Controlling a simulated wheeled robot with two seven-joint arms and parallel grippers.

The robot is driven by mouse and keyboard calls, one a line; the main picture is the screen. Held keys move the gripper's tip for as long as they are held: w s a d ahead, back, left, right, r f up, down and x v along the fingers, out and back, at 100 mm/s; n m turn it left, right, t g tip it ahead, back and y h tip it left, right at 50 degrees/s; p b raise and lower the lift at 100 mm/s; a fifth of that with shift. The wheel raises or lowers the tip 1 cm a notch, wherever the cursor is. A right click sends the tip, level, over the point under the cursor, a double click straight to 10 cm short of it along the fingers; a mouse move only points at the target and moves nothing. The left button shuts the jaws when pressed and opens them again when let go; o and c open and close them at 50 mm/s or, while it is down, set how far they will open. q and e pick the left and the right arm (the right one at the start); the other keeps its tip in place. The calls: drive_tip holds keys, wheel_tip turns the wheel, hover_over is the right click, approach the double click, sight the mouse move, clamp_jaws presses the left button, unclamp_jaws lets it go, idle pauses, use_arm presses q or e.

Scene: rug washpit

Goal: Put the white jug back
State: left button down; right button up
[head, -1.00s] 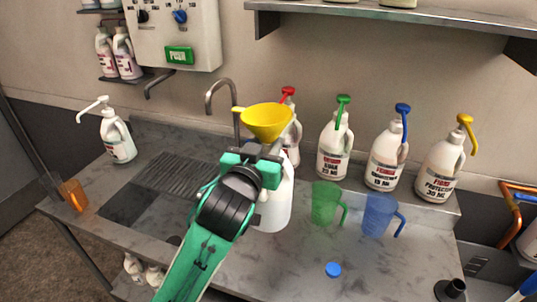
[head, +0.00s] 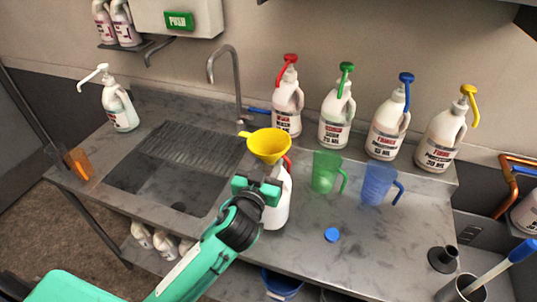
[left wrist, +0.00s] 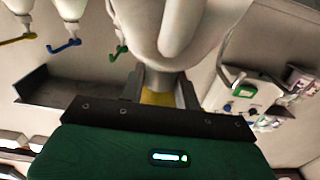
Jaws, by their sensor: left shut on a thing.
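The white jug (head: 278,208) is upright in the middle of the head view, partly hidden by my left gripper (head: 258,190). The gripper is shut on it near its neck. A yellow funnel (head: 268,144) sits at the jug's top. In the left wrist view, which is upside down, the jug (left wrist: 175,35) fills the top middle, its narrow part between the fingers, with some yellow (left wrist: 158,97) beyond. I cannot tell whether the jug's base touches the counter. My right gripper is not in view.
A green cup (head: 326,172) and a blue cup (head: 378,184) stand right of the jug. Several pump bottles (head: 337,120) line the back. The sink (head: 165,185) and tap (head: 236,85) are left. A black funnel (head: 443,259) stands front right.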

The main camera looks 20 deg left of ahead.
use_arm(q)
wheel_tip(320, 180, down, 2)
drive_tip(key=shift+f, duration=0.3)
drive_tip(key=c, duration=1)
unclamp_jaws()
drive_tip(key=shift+s+f, duration=0.1)
